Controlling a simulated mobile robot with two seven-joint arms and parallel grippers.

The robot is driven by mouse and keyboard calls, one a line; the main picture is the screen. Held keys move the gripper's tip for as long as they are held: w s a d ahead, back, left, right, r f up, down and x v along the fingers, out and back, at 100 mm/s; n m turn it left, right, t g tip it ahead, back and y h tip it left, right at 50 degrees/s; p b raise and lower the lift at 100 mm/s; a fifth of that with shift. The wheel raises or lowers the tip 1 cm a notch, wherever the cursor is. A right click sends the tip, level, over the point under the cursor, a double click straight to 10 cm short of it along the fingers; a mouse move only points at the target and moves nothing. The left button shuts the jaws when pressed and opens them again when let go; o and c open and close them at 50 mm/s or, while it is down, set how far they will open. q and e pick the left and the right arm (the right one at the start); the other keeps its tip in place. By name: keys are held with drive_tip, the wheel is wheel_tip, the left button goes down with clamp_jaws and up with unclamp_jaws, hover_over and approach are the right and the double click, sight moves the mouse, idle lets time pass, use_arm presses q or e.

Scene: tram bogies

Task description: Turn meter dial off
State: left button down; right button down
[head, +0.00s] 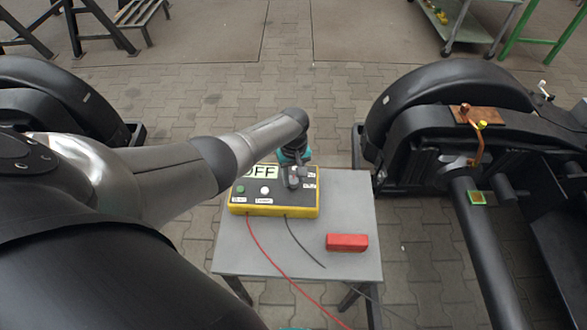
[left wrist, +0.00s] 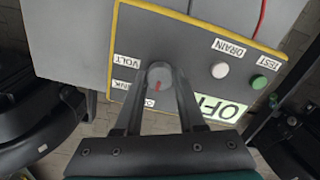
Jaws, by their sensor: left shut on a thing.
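The meter (head: 238,207) is a dark box with a yellow rim on a small grey table. A display card on it reads OFF, partly hidden by my arm in the head view; it also shows in the left wrist view (left wrist: 222,108). The grey dial (left wrist: 160,76) has a red mark and sits among small labels, one reading VOLT; others are partly covered. My left gripper (head: 292,181) reaches down from above and is shut on the dial, with one finger on each side of it.
A red block (head: 346,242) lies on the grey table (head: 350,205). A red lead (head: 267,262) and a black lead (head: 302,248) run from the meter over the table. A green button and a white button sit on the meter. Dark bogies (head: 450,95) stand at both sides.

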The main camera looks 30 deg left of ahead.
sight(293, 180)
idle(0.6)
use_arm(q)
drive_tip(key=c, duration=0.5)
unclamp_jaws()
drive_tip(key=shift+r, duration=0.1)
wheel_tip(293, 180, up, 15)
drive_tip(key=p, duration=0.8)
